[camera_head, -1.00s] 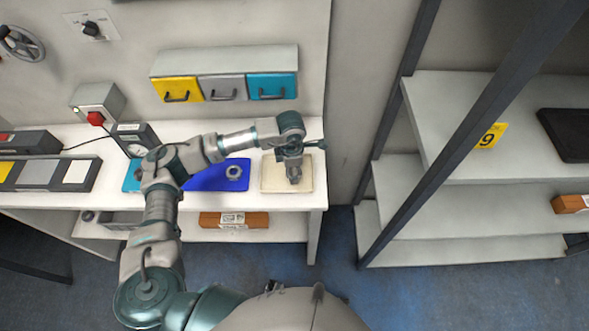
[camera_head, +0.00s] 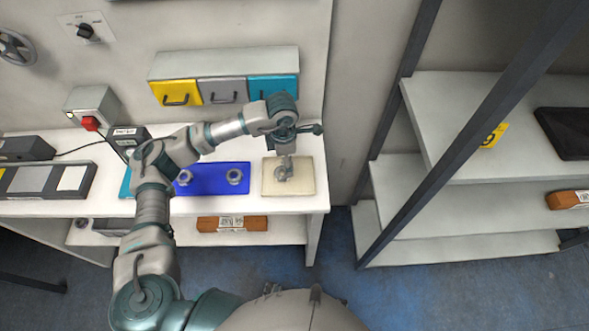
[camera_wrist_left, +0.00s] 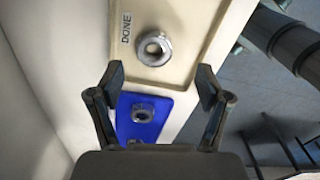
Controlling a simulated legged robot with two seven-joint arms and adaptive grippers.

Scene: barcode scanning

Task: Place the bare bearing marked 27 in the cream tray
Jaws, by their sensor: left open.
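A round metal bearing (camera_head: 283,174) lies in the cream tray (camera_head: 306,183), at the right end of the white bench. In the left wrist view the bearing (camera_wrist_left: 153,48) lies flat on the cream tray (camera_wrist_left: 189,72), beside the word DONE. Its number is too small to read. My left gripper (camera_head: 284,164) is above it; in the wrist view the gripper (camera_wrist_left: 160,74) has its fingers spread, with nothing between the tips. A blue tray (camera_head: 209,180) left of the cream tray holds two more bearings (camera_head: 234,176) (camera_head: 184,178). My right gripper is out of view.
Yellow, grey and teal drawers (camera_head: 223,90) hang on the wall behind the bench. A box with a red button (camera_head: 90,123) and a dark device stand at left. A brown box (camera_head: 233,223) lies on the lower shelf. A dark-framed rack (camera_head: 480,200) stands at right.

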